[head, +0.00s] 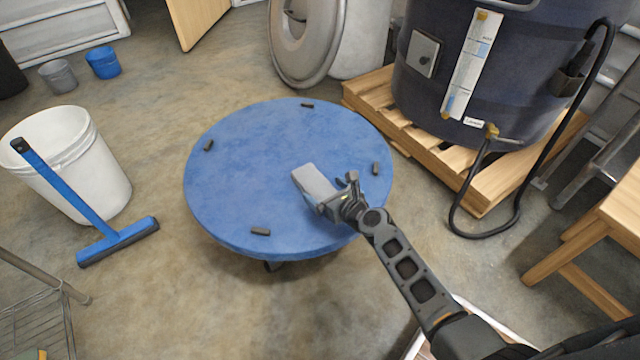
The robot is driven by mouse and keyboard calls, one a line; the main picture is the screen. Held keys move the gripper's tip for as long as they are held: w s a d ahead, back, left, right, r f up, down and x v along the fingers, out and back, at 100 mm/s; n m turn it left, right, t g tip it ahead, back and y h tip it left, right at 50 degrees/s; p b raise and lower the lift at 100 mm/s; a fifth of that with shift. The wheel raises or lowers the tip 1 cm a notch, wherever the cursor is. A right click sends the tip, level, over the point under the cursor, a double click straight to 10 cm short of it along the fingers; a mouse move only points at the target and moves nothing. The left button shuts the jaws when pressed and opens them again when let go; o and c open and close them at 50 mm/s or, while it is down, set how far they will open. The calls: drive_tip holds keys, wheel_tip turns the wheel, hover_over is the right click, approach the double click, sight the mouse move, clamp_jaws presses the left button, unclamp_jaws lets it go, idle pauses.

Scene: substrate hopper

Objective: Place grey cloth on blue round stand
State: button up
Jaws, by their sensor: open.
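The blue round stand (240,175) is a wide, low disc in the middle of the head view, with several small dark blocks near its rim. The grey cloth (312,180) shows as a small, pale grey rectangle over the right half of the stand's top. My gripper (334,198) is over the stand at the cloth's near right end, with its jaws open. The cloth overlaps the jaws in the picture; I cannot tell whether they touch it. The cloth seems to lie on the blue surface, but its underside is hidden.
A white bucket (95,175) and a blue squeegee (115,240) are at the left. A dark drum (455,70) with a black hose (458,215) stands on a wooden pallet (420,145) at the upper right. A wooden table (610,225) is at the right edge.

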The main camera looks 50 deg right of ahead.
drive_tip(key=p+v, duration=0.1)
drive_tip(key=v, duration=0.7)
drive_tip(key=shift+p, duration=0.4)
drive_tip(key=shift+s+a, duration=0.1)
drive_tip(key=s+a+r+n, duration=0.3)
drive_tip(key=s+a+n, duration=0.3)
drive_tip(key=s+n, duration=0.15)
drive_tip(key=s+a+r+n, duration=0.3)
drive_tip(key=s+a+n, duration=0.35)
drive_tip(key=n, duration=0.25)
drive_tip(key=s+a+r+n+y, duration=0.1)
drive_tip(key=s+a+r+n, duration=0.1)
drive_tip(key=s+r+n, duration=0.2)
drive_tip(key=s+a+r+n+t+y, duration=0.1)
drive_tip(key=s+r+n, duration=0.3)
drive_tip(key=r+n, duration=0.6)
drive_tip(key=s+a+r+n+y, duration=0.1)
drive_tip(key=s+a+r+n, duration=0.3)
drive_tip(key=r+n, duration=0.3)
drive_tip(key=shift+s+n+t+y, duration=0.3)
drive_tip(key=shift+n+t+y, duration=0.1)
drive_tip(key=shift+n, duration=0.45)
wheel_tip(320, 180, up, 26)
drive_tip(key=p, duration=2.6)
drive_tip(key=shift+r, duration=0.25)
